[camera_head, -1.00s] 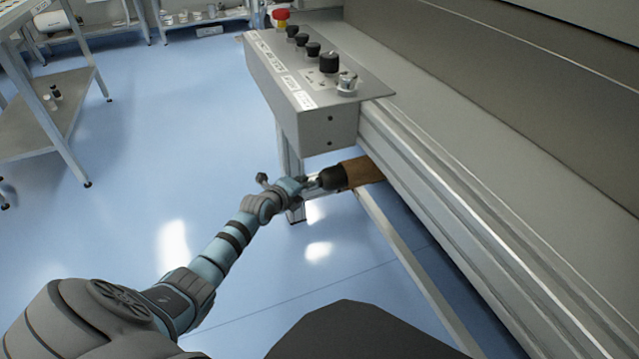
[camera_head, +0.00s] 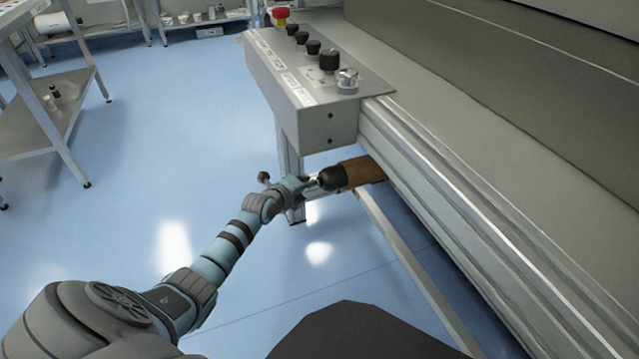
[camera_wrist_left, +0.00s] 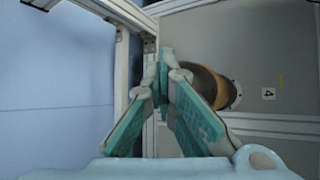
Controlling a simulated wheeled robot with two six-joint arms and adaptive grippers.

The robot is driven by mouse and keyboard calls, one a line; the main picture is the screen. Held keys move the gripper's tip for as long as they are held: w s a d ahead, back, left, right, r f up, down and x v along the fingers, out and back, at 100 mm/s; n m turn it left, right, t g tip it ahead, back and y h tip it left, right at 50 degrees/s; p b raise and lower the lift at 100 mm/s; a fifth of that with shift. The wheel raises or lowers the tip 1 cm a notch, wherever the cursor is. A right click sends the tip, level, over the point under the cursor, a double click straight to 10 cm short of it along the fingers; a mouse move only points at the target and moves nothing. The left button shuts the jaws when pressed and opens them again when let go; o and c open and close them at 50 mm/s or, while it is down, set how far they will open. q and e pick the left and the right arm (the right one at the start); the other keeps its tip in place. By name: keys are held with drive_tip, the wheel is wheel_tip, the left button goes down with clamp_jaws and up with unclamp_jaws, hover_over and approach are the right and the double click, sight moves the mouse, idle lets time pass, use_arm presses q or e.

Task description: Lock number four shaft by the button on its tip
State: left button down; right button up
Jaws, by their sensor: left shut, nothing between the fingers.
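The number four shaft (camera_head: 362,171) is a brown roll with a black tip (camera_head: 332,178), sticking out from under the machine. In the left wrist view the brown and black shaft (camera_wrist_left: 212,88) shows right of the fingers, beside a small label reading 4 (camera_wrist_left: 268,94). My left gripper (camera_head: 314,182) is at the end of the black tip; I cannot tell whether it touches. In the left wrist view its teal-padded fingers (camera_wrist_left: 163,68) meet at their tips, shut and empty, and partly cover the shaft's end. The button on the tip is hidden. My right gripper is not in view.
A grey control box (camera_head: 330,128) with black knobs and a red emergency button (camera_head: 281,14) stands above and behind the gripper. The machine's long metal rail (camera_head: 450,200) runs along the right. A metal bar (camera_head: 405,255) lies below. Blue floor at the left is clear up to a shelf table (camera_head: 45,115).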

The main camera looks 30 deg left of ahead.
use_arm(q)
drive_tip(key=shift+s+a, duration=0.1)
drive_tip(key=shift+s, duration=0.1)
drive_tip(key=s+a, duration=0.3)
drive_tip(key=s, duration=0.2)
drive_tip(key=shift+a, duration=0.25)
idle(0.4)
